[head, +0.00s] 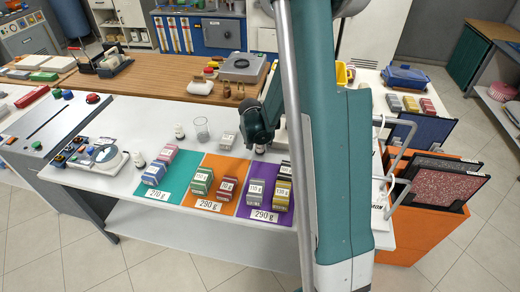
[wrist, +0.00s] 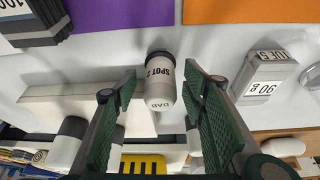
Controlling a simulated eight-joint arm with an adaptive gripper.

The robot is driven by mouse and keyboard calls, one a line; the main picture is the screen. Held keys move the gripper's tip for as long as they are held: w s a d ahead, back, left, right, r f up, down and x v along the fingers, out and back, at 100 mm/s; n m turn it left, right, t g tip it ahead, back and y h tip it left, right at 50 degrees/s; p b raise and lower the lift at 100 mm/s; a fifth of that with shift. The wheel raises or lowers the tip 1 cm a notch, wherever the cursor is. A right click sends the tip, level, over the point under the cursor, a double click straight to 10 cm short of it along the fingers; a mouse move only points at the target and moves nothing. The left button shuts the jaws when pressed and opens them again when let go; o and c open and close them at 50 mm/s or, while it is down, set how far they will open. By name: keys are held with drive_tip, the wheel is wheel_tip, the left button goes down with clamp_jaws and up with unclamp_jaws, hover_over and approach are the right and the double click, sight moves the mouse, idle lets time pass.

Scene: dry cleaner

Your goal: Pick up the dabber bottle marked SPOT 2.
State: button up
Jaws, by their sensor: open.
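The dabber bottle marked SPOT 2 (wrist: 160,92) is white with a dark cap and stands on the white counter in the wrist view. Its label also reads DAB. My gripper (wrist: 160,80) is open, with one green-padded finger on each side of the bottle in that view. A gap shows between the bottle and each finger; I cannot tell how far the tips reach down beside it. In the head view, my gripper (head: 259,128) is low over the counter, and a small bottle (head: 260,149) shows partly beneath it, its label unreadable.
A grey block marked 90 g (wrist: 264,76) stands right of the bottle in the wrist view. A white box (wrist: 60,105) lies left of it. Weighted blocks stand on the purple mat (head: 259,205) nearby. Two similar bottles stand farther left, one by a glass beaker (head: 201,130).

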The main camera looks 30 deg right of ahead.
drive_tip(key=shift+c, duration=0.3)
drive_tip(key=c, duration=1)
drive_tip(key=shift+o, duration=0.2)
drive_tip(key=shift+r, duration=0.2)
drive_tip(key=shift+r+p, duration=0.75)
drive_tip(key=shift+r, duration=4.05)
